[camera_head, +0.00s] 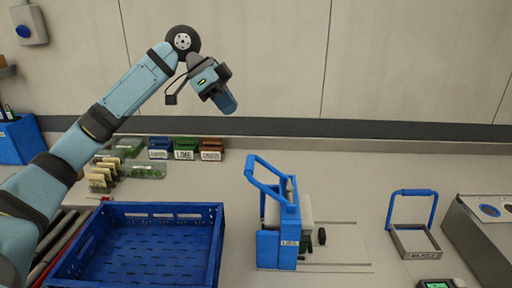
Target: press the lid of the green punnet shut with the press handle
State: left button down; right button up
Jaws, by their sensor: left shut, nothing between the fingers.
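A blue press (278,246) stands on the counter, right of centre. Its looped blue press handle (262,172) is raised and leans to the left. Something small and dark green shows at the press's right side, under a pale block (305,212); I cannot tell if it is the green punnet, and no lid can be made out. My left gripper (228,103) is shut and empty, high in front of the wall, well above the press and to its left. It touches nothing. My right gripper is out of view.
An empty blue crate (150,210) stands at front left. Behind it are clear punnets (148,172) and labelled blue, green (186,143) and brown bins. A handled frame (413,240) and a grey box (485,235) stand right. Thin rails run right from the press. The counter behind the press is clear.

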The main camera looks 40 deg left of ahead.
pick_arm(q)
jog(key=s, duration=0.2)
send_over(247, 162)
jog(key=f, duration=0.8)
jog(key=shift+w+d, duration=0.25)
jog(key=shift+d, duration=0.05)
jog(key=f, duration=0.2)
jog(key=shift+s+a+f, duration=0.1)
jog(key=shift+a+f, duration=0.15)
jog(key=shift+f, duration=0.05)
jog(key=shift+s+a+f, duration=0.15)
jog(key=shift+f, duration=0.5)
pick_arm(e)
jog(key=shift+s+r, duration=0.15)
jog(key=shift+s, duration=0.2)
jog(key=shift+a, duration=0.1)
